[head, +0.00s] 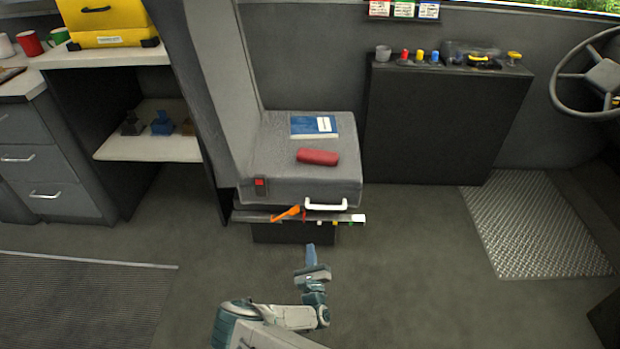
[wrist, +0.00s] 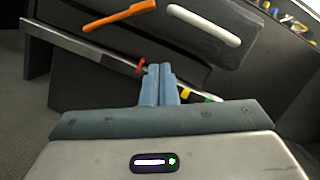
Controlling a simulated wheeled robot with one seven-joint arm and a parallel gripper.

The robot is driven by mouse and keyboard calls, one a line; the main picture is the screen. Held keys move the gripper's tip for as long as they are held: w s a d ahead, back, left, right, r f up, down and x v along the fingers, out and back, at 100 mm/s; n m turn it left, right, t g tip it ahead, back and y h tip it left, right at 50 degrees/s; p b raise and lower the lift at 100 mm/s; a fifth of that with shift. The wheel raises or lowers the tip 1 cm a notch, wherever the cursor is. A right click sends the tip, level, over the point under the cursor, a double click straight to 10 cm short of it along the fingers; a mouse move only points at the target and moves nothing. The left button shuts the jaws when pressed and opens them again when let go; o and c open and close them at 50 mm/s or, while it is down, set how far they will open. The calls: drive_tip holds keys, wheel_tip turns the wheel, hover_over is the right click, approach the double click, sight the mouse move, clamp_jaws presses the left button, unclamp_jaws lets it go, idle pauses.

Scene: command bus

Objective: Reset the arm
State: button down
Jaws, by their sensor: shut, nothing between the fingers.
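My gripper (head: 311,250) is shut and empty, in front of the grey seat (head: 280,190) and low, near the seat's base. In the wrist view its two blue fingers (wrist: 160,72) are together and point towards the seat's front. My arm reaches in from the bottom of the head view.
An orange lever (head: 286,213), a white handle (head: 326,204) and a rail with small coloured pieces (head: 345,218) are on the seat front. A red roll (head: 318,157) and a blue booklet (head: 313,125) lie on the seat. Open floor (head: 410,270) is to the right.

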drive_tip(key=s+d+r+m+g+h+p, duration=0.1)
drive_tip(key=d+r+m+g+h+p, duration=0.2)
drive_tip(key=d+r+m+g+h, duration=0.5)
drive_tip(key=d+r+m+h+p, duration=0.35)
drive_tip(key=r+m, duration=0.35)
drive_tip(key=r, duration=0.4)
drive_tip(key=s+d+r+m+g+h+p, duration=0.1)
drive_tip(key=d+r+m+g+h+p, duration=0.3)
drive_tip(key=r+m+h, duration=0.45)
drive_tip(key=s+d+r+m+g+y+p, duration=0.25)
drive_tip(key=s+r+m+g, duration=0.2)
drive_tip(key=r, duration=0.35)
drive_tip(key=s+d+r+m+g+y+p, duration=0.25)
drive_tip(key=s+d+r+m+g, duration=0.2)
drive_tip(key=r, duration=0.35)
drive_tip(key=s+a+r+m+t+y+p, duration=0.1)
drive_tip(key=s+a+r+m+y+p, duration=0.1)
drive_tip(key=s+r, duration=0.4)
drive_tip(key=s+a+r+m+t+y+p, duration=0.1)
drive_tip(key=s+r+m+y+p, duration=0.4)
drive_tip(key=r, duration=0.7)
drive_tip(key=s+a+r+m+t+y+p, duration=0.1)
drive_tip(key=s+a+r+m+y+p, duration=0.2)
drive_tip(key=r, duration=0.6)
drive_tip(key=s+a+y+p, duration=0.1)
drive_tip(key=s+y+p, duration=0.1)
drive_tip(key=s+y, duration=0.1)
drive_tip(key=shift+s, duration=0.6)
